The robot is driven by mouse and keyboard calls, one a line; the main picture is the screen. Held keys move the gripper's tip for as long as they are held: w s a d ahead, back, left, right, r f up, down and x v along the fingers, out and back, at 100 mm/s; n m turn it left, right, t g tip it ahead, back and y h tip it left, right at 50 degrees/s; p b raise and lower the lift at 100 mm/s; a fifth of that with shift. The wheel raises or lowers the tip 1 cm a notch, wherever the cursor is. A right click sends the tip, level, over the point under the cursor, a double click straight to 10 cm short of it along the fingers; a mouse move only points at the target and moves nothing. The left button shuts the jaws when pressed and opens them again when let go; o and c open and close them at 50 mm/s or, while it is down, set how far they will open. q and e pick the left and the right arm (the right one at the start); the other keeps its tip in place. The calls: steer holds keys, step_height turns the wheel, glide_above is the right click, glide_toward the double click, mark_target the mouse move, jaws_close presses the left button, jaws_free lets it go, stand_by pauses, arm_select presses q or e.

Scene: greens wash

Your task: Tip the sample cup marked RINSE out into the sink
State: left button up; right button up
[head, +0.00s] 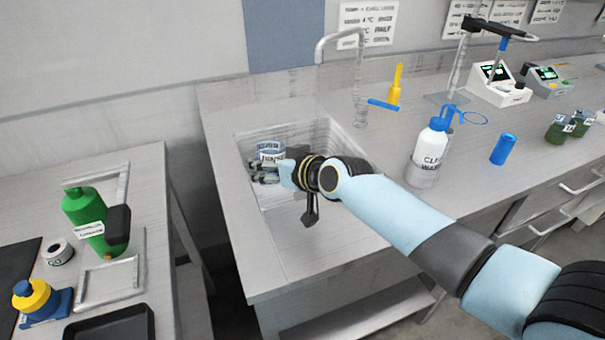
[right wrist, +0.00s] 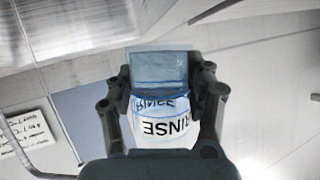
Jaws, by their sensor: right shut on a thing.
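The sample cup marked RINSE (head: 269,149) is in my right gripper (head: 268,170), over the sink (head: 312,138). The gripper is shut on the cup, with a finger on each side of it. In the right wrist view the clear cup (right wrist: 160,70) and its white label with black letters show between the fingers (right wrist: 163,100). The cup's exact tilt and whether it holds liquid I cannot tell. My left gripper is not in view.
A tap (head: 340,37) rises behind the sink. A green bottle (head: 84,212) stands on the left bench, across a gap.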

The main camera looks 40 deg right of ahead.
steer(key=shift+w+d+f+m+g+y+b, duration=0.25)
steer(key=shift+d+f+m+y+b, duration=0.5)
steer(key=shift+b, duration=0.6)
steer(key=shift+w+d+f+m+g+y+b, duration=0.25)
steer(key=shift+d+f+m+y+b, duration=0.3)
steer(key=shift+d+m+b, duration=0.6)
stand_by(1.0)
steer(key=shift+a+f+m+y+b, duration=0.25)
steer(key=shift+m+y+b, duration=0.2)
steer(key=shift+b, duration=0.35)
steer(key=shift+f+m+y+b, duration=0.65)
steer(key=shift+m+y+b, duration=0.3)
steer(key=shift+m+b, duration=0.1)
stand_by(1.8)
steer(key=shift+r+m+y, duration=0.25)
steer(key=shift+m+y, duration=0.05)
steer(key=shift+m, duration=0.1)
stand_by(0.5)
